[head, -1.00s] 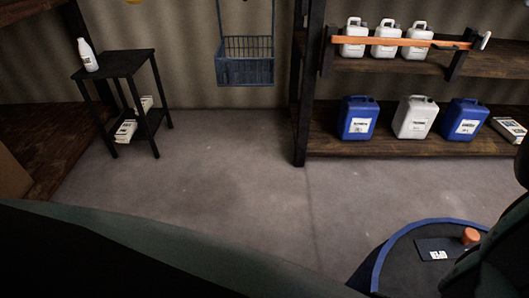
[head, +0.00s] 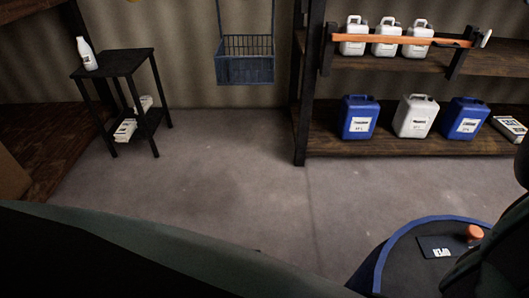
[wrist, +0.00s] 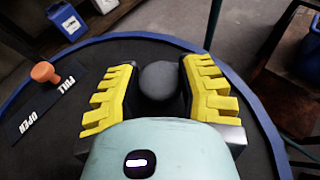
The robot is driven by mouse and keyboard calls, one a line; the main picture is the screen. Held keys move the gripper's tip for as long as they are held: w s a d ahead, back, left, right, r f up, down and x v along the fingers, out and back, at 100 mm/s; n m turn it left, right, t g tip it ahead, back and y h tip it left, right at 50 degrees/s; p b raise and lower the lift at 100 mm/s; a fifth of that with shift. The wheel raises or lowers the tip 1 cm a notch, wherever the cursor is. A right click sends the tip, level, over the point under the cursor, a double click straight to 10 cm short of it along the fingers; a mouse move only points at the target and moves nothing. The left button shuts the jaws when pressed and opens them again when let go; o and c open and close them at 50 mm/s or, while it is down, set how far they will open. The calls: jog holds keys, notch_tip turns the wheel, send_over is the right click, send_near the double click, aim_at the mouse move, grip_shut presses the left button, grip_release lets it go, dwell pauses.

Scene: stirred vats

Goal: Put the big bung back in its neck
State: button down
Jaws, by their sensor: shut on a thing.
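In the wrist view my gripper (wrist: 158,72) has its yellow-padded fingers closed on both sides of a dark grey, round-topped bung (wrist: 159,82). The bung is over the dark lid (wrist: 150,50) of a blue-rimmed vat. Its underside is hidden, so I cannot tell whether it touches the lid or a neck. No open neck shows. The vat lid (head: 395,262) is at the lower right of the head view; my gripper and the held bung do not show there.
An orange knob (wrist: 43,72) and a dark card marked PULL and OPEN (wrist: 48,105) are on the lid's left side. Shelves at the back right hold blue and white canisters (head: 359,117). A small black table (head: 113,64) stands at the left. The floor (head: 220,170) between is clear.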

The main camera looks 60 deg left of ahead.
jog(key=shift+a+f, duration=0.1)
jog(key=shift+f, duration=0.1)
jog(key=c, duration=0.6)
grip_release()
jog(key=shift+r, duration=0.1)
jog(key=shift+r+p, duration=0.65)
jog(key=shift+p, duration=0.1)
jog(key=shift+s+d, duration=0.2)
jog(key=shift+s, duration=0.15)
jog(key=b+v, duration=0.1)
jog(key=v, duration=1)
jog(key=shift+s+r, duration=0.1)
